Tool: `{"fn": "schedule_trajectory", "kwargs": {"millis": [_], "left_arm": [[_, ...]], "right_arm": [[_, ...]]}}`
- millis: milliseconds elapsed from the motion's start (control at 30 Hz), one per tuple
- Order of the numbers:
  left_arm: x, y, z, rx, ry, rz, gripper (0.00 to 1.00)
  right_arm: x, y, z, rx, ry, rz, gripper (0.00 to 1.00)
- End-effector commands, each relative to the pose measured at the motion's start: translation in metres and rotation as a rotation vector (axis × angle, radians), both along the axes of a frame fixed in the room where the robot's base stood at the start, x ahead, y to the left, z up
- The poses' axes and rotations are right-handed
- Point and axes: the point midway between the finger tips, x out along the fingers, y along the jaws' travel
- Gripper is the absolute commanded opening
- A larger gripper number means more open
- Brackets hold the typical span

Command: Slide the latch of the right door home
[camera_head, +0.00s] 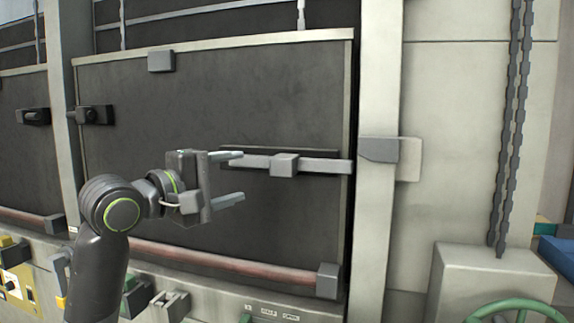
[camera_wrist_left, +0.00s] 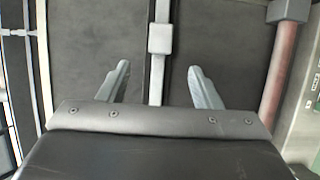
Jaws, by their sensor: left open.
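The right door (camera_head: 200,110) is a large dark panel with a pale frame, and it looks closed or nearly so. Its latch bar (camera_head: 325,166) is a light grey horizontal bar with a block-shaped knob (camera_head: 284,165) at its middle. The bar's right end shows at the door's edge, with a small gap before the grey keeper (camera_head: 380,149) on the post. My left gripper (camera_head: 243,176) is open and empty, left of the knob. My right gripper is out of view.
A reddish rail (camera_head: 210,257) runs along the door's bottom to a grey block (camera_head: 328,281). Chains (camera_head: 510,120) hang at the right above a pale box (camera_head: 490,275) and a green handwheel (camera_head: 515,311). Small switches (camera_head: 165,302) line the lower left.

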Motion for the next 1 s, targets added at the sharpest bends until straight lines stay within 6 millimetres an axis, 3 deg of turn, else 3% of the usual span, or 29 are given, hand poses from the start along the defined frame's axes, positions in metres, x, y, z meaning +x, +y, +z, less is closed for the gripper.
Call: {"fn": "schedule_trajectory", "kwargs": {"millis": [167, 600, 1000], "left_arm": [[0.027, -0.025, 0.003, -0.002, 0.005, -0.004, 0.58], [0.090, -0.077, 0.002, 0.001, 0.002, 0.000, 0.58], [0.118, -0.101, 0.000, 0.001, 0.000, 0.001, 0.58]], "right_arm": [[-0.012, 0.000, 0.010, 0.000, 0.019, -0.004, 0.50], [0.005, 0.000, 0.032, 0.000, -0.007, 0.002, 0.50], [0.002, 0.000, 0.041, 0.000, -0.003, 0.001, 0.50]]}}
